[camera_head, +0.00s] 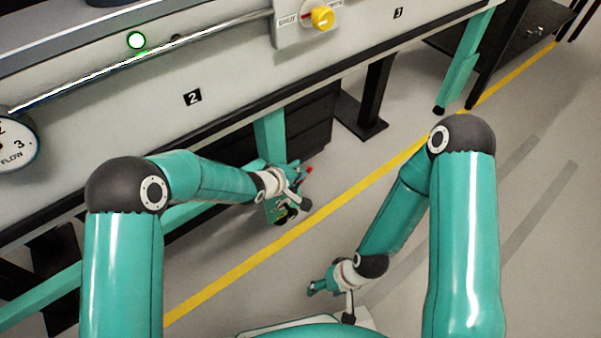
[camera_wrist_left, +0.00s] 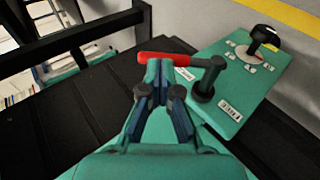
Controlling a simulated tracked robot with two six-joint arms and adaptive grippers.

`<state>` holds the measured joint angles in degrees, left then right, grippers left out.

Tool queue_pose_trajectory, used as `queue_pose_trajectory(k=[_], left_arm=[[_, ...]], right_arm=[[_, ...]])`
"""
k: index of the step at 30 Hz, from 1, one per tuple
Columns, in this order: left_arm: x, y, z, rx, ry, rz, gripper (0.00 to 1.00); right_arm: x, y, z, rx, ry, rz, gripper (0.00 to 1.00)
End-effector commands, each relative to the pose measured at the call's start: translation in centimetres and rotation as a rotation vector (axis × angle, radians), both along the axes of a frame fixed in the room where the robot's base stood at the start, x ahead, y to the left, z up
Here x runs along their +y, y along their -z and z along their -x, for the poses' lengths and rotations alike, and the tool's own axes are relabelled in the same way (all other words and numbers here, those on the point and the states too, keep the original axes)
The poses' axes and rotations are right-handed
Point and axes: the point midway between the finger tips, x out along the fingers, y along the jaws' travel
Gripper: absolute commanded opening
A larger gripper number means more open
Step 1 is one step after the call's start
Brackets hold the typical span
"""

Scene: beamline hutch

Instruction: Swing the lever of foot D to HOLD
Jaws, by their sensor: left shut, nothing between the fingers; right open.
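The lever has a red grip (camera_wrist_left: 165,57) on a dark arm that joins a black post (camera_wrist_left: 205,88) on a green foot plate (camera_wrist_left: 222,120). In the left wrist view the red grip points left. A label on the plate is too small to read. My left gripper (camera_wrist_left: 160,70) is shut and empty, its fingertips right at the red grip; I cannot tell whether they touch it. In the head view my left gripper (camera_head: 301,186) is low by a green leg, with a bit of red (camera_head: 309,169) beside it. My right gripper (camera_head: 318,288) is open and apart, lower in the picture.
A black knob (camera_wrist_left: 264,37) on a dial with small labels stands on the same plate. A green table leg (camera_head: 270,135) rises behind my left gripper. The bench front (camera_head: 225,85) overhangs there. A yellow floor line (camera_head: 250,262) runs past; the floor at right is clear.

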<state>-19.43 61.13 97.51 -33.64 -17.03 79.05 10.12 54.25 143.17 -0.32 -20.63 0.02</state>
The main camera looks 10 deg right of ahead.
Motion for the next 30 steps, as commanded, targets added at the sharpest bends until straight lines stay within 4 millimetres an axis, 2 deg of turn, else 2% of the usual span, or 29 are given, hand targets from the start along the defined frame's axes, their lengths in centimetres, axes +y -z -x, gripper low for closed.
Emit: queue_pose_trajectory(k=[7, 11, 17, 24, 30], left_arm=[[0.6, -0.3, 0.3, -0.001, -0.001, 0.001, 0.0], [1.1, -1.2, 0.5, -0.001, -0.001, 0.001, 0.0], [2.7, -3.7, 1.5, 0.001, -0.001, 0.001, 0.0], [5.7, -7.1, 4.1, 0.0, -0.001, 0.0, 0.0], [7.4, -9.1, 5.5, 0.001, -0.001, 0.0, 0.0]], right_arm=[[0.0, -0.4, 0.0, 0.0, 0.0, 0.0, 0.63], [0.0, -1.3, 0.0, 0.0, 0.0, 0.0, 0.63], [0.0, -4.0, 0.0, 0.0, 0.0, 0.0, 0.63], [0.0, -5.4, 0.0, 0.0, 0.0, 0.0, 0.63], [0.0, -6.3, 0.0, 0.0, 0.0, 0.0, 0.63]])
